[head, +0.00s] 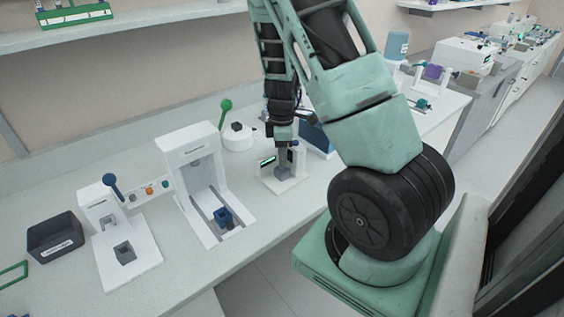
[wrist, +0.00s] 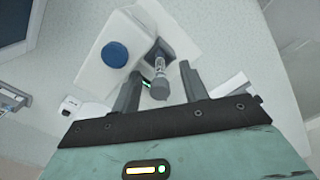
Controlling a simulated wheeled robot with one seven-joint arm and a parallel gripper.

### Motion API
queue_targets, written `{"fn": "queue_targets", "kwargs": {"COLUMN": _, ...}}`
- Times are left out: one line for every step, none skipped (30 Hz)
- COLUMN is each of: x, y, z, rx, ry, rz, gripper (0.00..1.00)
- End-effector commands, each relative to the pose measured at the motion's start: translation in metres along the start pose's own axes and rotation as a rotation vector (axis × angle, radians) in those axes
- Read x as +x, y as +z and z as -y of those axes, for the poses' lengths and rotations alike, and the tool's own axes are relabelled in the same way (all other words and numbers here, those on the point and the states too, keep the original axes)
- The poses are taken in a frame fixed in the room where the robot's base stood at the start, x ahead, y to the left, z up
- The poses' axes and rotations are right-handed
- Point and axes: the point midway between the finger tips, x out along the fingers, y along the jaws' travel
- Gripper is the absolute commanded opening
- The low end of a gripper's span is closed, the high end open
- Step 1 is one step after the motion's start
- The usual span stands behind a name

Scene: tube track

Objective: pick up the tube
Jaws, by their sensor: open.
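The tube (wrist: 160,66) shows in the wrist view with a clear body and a dark grey cap (wrist: 158,90) toward the camera. Its far end is at a grey holder on a white device (wrist: 98,72) with a round blue knob (wrist: 115,54). My gripper (wrist: 161,73) is open, with one finger on each side of the tube and a visible gap to each. In the head view my gripper (head: 284,150) points down over the small white device (head: 287,184) on the bench. The tube cannot be made out there.
Left of my gripper stand a white press-like frame (head: 187,148) with a blue piece in it, a white device with a blue lever (head: 113,185) and a dark box (head: 55,237). A green-handled device (head: 237,137) stands behind. The bench front (head: 205,270) is clear.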

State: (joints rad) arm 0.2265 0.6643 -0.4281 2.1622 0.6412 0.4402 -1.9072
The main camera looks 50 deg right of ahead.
Motion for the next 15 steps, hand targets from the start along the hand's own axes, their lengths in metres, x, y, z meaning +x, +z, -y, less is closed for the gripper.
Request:
{"fn": "queue_targets", "kwargs": {"x": 0.006, "y": 0.000, "z": 0.000, "rx": 0.001, "ry": -0.003, "rz": 0.001, "gripper": 0.44}}
{"fn": "queue_targets", "kwargs": {"x": 0.010, "y": 0.000, "z": 0.001, "rx": 0.001, "ry": -0.003, "rz": 0.000, "gripper": 0.44}}
{"fn": "queue_targets", "kwargs": {"x": 0.014, "y": 0.000, "z": 0.001, "rx": 0.001, "ry": -0.002, "rz": 0.000, "gripper": 0.44}}
{"fn": "queue_targets", "kwargs": {"x": 0.015, "y": 0.000, "z": 0.000, "rx": 0.000, "ry": -0.001, "rz": 0.000, "gripper": 0.44}}
{"fn": "queue_targets", "kwargs": {"x": 0.017, "y": 0.000, "z": 0.000, "rx": 0.001, "ry": 0.000, "rz": 0.000, "gripper": 0.44}}
{"fn": "queue_targets", "kwargs": {"x": 0.018, "y": 0.000, "z": 0.000, "rx": 0.001, "ry": 0.000, "rz": 0.000, "gripper": 0.44}}
{"fn": "queue_targets", "kwargs": {"x": 0.019, "y": 0.000, "z": 0.000, "rx": 0.001, "ry": 0.000, "rz": -0.001, "gripper": 0.44}}
{"fn": "queue_targets", "kwargs": {"x": 0.019, "y": 0.000, "z": 0.000, "rx": 0.001, "ry": 0.000, "rz": -0.001, "gripper": 0.44}}
{"fn": "queue_targets", "kwargs": {"x": 0.019, "y": 0.000, "z": 0.000, "rx": 0.001, "ry": 0.001, "rz": -0.001, "gripper": 0.44}}
{"fn": "queue_targets", "kwargs": {"x": 0.019, "y": 0.000, "z": 0.000, "rx": 0.000, "ry": 0.001, "rz": -0.001, "gripper": 0.44}}
{"fn": "queue_targets", "kwargs": {"x": 0.019, "y": 0.000, "z": 0.000, "rx": 0.000, "ry": 0.001, "rz": -0.001, "gripper": 0.44}}
{"fn": "queue_targets", "kwargs": {"x": 0.019, "y": -0.001, "z": 0.000, "rx": 0.000, "ry": 0.001, "rz": -0.001, "gripper": 0.44}}
{"fn": "queue_targets", "kwargs": {"x": 0.019, "y": -0.001, "z": 0.000, "rx": 0.000, "ry": 0.001, "rz": -0.001, "gripper": 0.38}}
{"fn": "queue_targets", "kwargs": {"x": 0.019, "y": -0.001, "z": 0.000, "rx": 0.000, "ry": 0.001, "rz": -0.001, "gripper": 0.30}}
{"fn": "queue_targets", "kwargs": {"x": 0.019, "y": -0.001, "z": 0.000, "rx": 0.000, "ry": 0.001, "rz": -0.001, "gripper": 0.19}}
